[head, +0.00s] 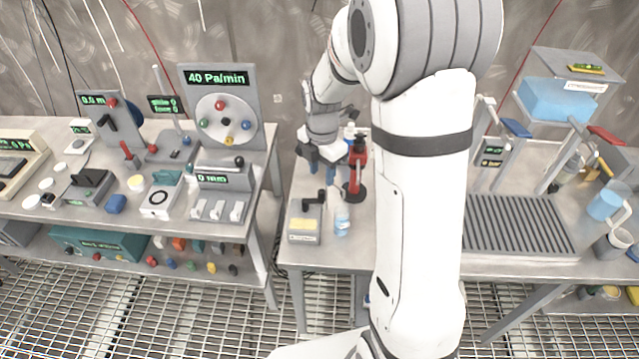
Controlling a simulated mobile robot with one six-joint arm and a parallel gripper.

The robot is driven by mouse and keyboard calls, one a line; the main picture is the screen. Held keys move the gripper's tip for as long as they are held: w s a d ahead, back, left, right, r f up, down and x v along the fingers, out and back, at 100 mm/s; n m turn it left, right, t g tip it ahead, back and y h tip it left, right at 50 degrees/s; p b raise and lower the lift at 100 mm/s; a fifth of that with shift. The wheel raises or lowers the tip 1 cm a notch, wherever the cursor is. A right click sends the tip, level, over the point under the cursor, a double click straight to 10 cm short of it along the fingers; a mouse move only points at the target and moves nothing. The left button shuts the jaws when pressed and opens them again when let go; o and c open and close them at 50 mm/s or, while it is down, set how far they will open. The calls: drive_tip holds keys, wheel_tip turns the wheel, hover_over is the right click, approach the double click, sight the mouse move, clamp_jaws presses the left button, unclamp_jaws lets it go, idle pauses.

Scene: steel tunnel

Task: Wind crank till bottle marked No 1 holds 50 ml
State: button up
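A small grey box (304,228) with a black crank handle (313,199) on top stands on the middle table, with a yellowish label on its front. A small clear bottle (342,222) with pale blue contents stands just right of it. Its marking is too small to read, and so is its level. My gripper (322,165) is above and behind the crank box, apart from the crank, close to a red upright device (356,170) on a black base. Its fingers are small and partly merge with things behind, so I cannot tell how far they are spread.
Further small bottles (350,132) show behind my gripper, partly hidden. My arm hides much of the middle table. The left bench (225,230) carries dials and switches, including a "40 Pa/min" panel (217,78). A ribbed grey tray (515,225) lies on the right.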

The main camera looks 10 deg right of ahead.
sight(322, 191)
wheel_tip(322, 191, down, 8)
drive_tip(key=shift+r+p, duration=0.1)
drive_tip(key=shift+p, duration=0.5)
clamp_jaws()
